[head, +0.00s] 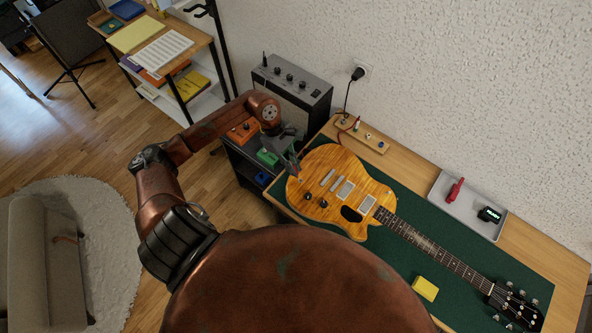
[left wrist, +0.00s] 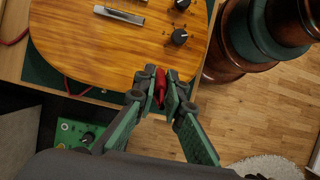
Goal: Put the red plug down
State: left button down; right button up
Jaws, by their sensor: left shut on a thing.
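The red plug (left wrist: 160,88) is held between the fingertips of my left gripper (left wrist: 161,92) in the left wrist view. The plug is small and partly hidden by the fingers. In the head view, my left gripper (head: 293,163) is at the left edge of the orange-yellow electric guitar (head: 325,180), and the plug is too small to make out there. The guitar's body also shows in the left wrist view (left wrist: 110,50), just beyond the fingertips. A red cable (left wrist: 85,91) runs near the guitar's edge. My right gripper is not in view.
The guitar lies on a green mat (head: 450,240) on a wooden table. A wooden strip with sockets (head: 372,140) is at the back. A grey tray (head: 478,222) holds a red item (head: 454,190) and a black one. Shelves with orange and green pedals (head: 268,158) stand left of the table.

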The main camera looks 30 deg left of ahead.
pick_arm(q)
jog(key=shift+w+d+f, duration=0.1)
jog(key=shift+w+f, duration=0.5)
jog(key=shift+f, duration=0.15)
notch_tip(320, 180, down, 3)
jog(key=shift+p, duration=0.3)
jog(key=shift+f, duration=0.1)
jog(key=shift+f+b, duration=0.3)
jog(key=shift+b, duration=0.2)
jog(key=c, duration=2)
grip_release()
jog(key=shift+r, duration=0.1)
jog(key=shift+r, duration=0.1)
jog(key=shift+r+p, duration=0.25)
jog(key=shift+p, duration=0.2)
jog(key=b+v, duration=0.1)
jog(key=v, duration=1.1)
